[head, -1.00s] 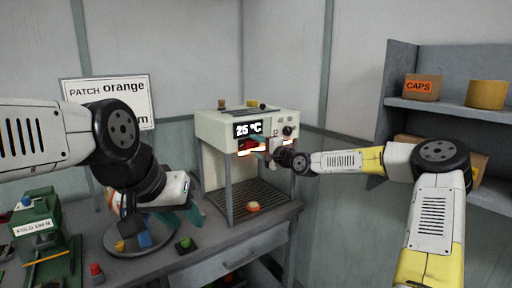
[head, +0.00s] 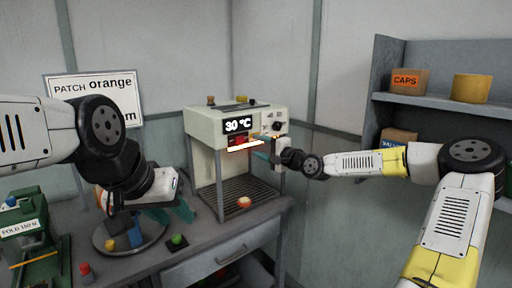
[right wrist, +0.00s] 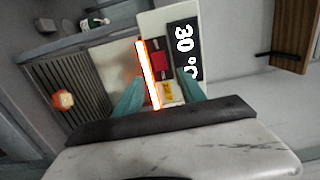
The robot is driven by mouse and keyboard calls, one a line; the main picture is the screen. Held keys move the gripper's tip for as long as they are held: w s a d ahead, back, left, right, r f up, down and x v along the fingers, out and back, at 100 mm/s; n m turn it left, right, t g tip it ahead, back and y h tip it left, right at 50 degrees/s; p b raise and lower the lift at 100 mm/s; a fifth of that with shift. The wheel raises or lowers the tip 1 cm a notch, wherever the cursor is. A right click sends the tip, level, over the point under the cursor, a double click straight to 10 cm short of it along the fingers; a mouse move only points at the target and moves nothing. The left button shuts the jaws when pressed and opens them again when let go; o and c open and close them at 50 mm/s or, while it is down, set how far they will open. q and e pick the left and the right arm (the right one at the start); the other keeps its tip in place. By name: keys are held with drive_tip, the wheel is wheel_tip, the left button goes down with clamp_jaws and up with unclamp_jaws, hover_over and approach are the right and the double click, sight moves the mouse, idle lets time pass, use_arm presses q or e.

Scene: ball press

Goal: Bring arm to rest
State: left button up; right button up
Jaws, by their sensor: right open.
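The cream press machine (head: 205,125) stands on the bench, with a display (head: 238,124) reading 30 °C and a glowing orange bar (head: 245,147) below it. The display (right wrist: 185,50) and bar (right wrist: 147,75) also show in the right wrist view. My right gripper (head: 262,154) is at the machine's front right; in the right wrist view its teal fingers (right wrist: 160,92) are apart, with nothing between them. An orange-white ball (head: 244,202) rests on the slatted tray below, apart from the gripper. My left gripper (head: 170,212) hangs over the bench, its teal fingers seemingly apart and empty.
A green press (head: 25,232) stands at the left. A green button (head: 177,241) is nearby. Shelves (head: 440,103) with a CAPS box (head: 409,80) stand at the right.

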drive_tip(key=shift+a, duration=0.1)
drive_tip(key=s+a+f+n+g+h, duration=0.45)
drive_tip(key=s+f+n+g, duration=0.2)
drive_tip(key=s+f, duration=0.4)
drive_tip(key=s+d+r+n+h, duration=0.1)
drive_tip(key=s+d+r, duration=0.3)
drive_tip(key=s, duration=0.6)
drive_tip(key=s+d+r+n+h, duration=0.1)
drive_tip(key=s+d, duration=0.4)
drive_tip(key=s, duration=0.5)
drive_tip(key=s+d+r+n+g+h, duration=0.1)
drive_tip(key=s+d+r, duration=0.4)
drive_tip(key=s, duration=0.6)
drive_tip(key=shift+d+r+n+h, duration=0.2)
drive_tip(key=shift+r+n+h, duration=0.35)
drive_tip(key=shift+r+h, duration=0.35)
